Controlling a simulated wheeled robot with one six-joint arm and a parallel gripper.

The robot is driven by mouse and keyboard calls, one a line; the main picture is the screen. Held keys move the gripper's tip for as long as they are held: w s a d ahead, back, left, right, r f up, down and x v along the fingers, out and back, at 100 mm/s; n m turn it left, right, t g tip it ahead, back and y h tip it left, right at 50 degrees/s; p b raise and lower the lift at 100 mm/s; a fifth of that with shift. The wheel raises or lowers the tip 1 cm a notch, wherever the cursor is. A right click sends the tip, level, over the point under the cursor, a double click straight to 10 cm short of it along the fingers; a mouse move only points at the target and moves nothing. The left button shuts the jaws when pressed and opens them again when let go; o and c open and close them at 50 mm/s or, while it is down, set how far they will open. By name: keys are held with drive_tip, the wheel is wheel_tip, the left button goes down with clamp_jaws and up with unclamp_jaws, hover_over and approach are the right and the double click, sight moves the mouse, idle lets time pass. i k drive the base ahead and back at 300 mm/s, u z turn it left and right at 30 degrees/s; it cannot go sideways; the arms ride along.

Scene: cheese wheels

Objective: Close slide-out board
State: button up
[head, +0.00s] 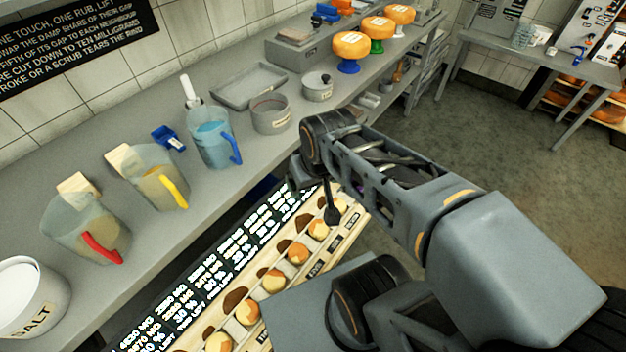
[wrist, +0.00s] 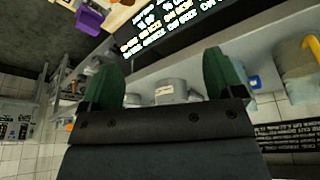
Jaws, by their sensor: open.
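The slide-out board (head: 285,267) is a pale wooden strip with a row of orange and cream cheese rounds and dark round spots. It sticks out in front of the counter, beside a black text panel (head: 205,277). My gripper is above the far end of the board in the head view, where my arm partly covers it. In the wrist view my gripper (wrist: 163,78) has two green fingers set wide apart with nothing between them. The text panel (wrist: 170,25) and a bit of the board (wrist: 122,14) show beyond the fingers. Contact with the board cannot be seen.
The grey counter (head: 225,185) holds jugs with red, yellow and blue handles, a salt tub (head: 28,300), a tray (head: 248,87) and pots. Cheese wheels (head: 350,45) stand on coloured stands at the far end. A purple object (wrist: 92,19) shows in the wrist view. Floor (head: 440,130) is open at right.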

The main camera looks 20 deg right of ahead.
sight(202, 303)
drive_tip(key=u, duration=0.05)
drive_tip(key=k, duration=0.8)
drive_tip(key=z, duration=0.75)
drive_tip(key=k, duration=0.75)
drive_tip(key=u, duration=1.4)
